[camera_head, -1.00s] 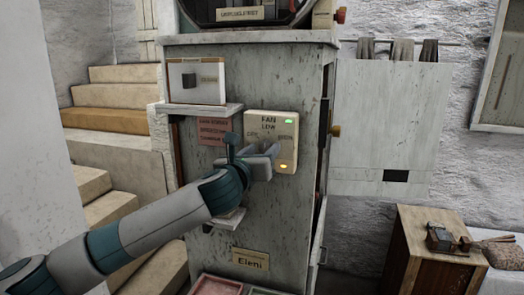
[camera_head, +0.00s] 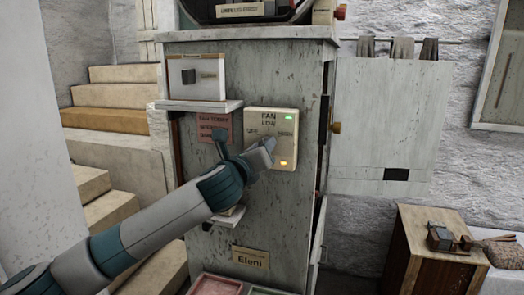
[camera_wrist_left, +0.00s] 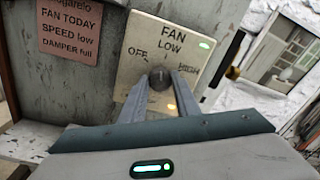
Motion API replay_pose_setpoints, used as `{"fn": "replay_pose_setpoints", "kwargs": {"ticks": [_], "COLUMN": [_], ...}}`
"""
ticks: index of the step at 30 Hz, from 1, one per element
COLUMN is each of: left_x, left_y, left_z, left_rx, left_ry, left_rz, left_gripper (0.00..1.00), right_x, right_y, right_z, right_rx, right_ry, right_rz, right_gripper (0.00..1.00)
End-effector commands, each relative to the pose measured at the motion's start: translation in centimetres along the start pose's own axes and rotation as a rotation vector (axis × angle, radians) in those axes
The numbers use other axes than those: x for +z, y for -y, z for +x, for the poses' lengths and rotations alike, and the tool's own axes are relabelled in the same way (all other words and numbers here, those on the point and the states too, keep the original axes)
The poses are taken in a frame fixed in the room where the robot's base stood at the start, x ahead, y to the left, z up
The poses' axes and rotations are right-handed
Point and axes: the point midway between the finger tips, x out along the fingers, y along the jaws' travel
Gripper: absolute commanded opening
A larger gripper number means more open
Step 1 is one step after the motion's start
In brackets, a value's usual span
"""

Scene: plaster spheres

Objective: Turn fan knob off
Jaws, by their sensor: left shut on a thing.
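The cream fan panel (camera_head: 256,122) is on the front of the grey cabinet and reads FAN, LOW, OFF and a word on the right too small to read surely. A green light (camera_head: 289,118) is lit at its top right and an amber light (camera_head: 283,163) at its lower right. The round dark knob (camera_wrist_left: 159,77) shows in the left wrist view, below LOW, between my fingertips. My left gripper (camera_head: 268,146) is shut on the knob. Its fingers cover the knob in the head view. My right gripper is in neither view.
A pink note (camera_wrist_left: 68,32) is beside the panel, reading fan today, speed low. A small white shelf (camera_head: 200,106) juts out above my left wrist. Stairs (camera_head: 110,110) are at the left, and a wooden crate (camera_head: 433,245) stands at the lower right.

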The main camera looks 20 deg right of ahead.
Motion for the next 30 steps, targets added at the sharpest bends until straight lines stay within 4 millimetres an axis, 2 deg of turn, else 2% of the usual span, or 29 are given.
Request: {"fn": "replay_pose_setpoints", "kwargs": {"ticks": [18, 30], "left_x": [-0.3, -0.2], "left_y": [-0.2, -0.2], "left_z": [0.0, 0.0], "left_rx": [-0.003, -0.004], "left_ry": [0.021, 0.028], "left_rz": [-0.561, -0.741], "left_gripper": [0.07, 0.07], "right_x": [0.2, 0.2], "right_y": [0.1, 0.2], "right_z": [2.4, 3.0], "right_rx": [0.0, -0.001], "right_ry": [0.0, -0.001], "right_rz": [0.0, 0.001], "right_gripper": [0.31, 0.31]}}
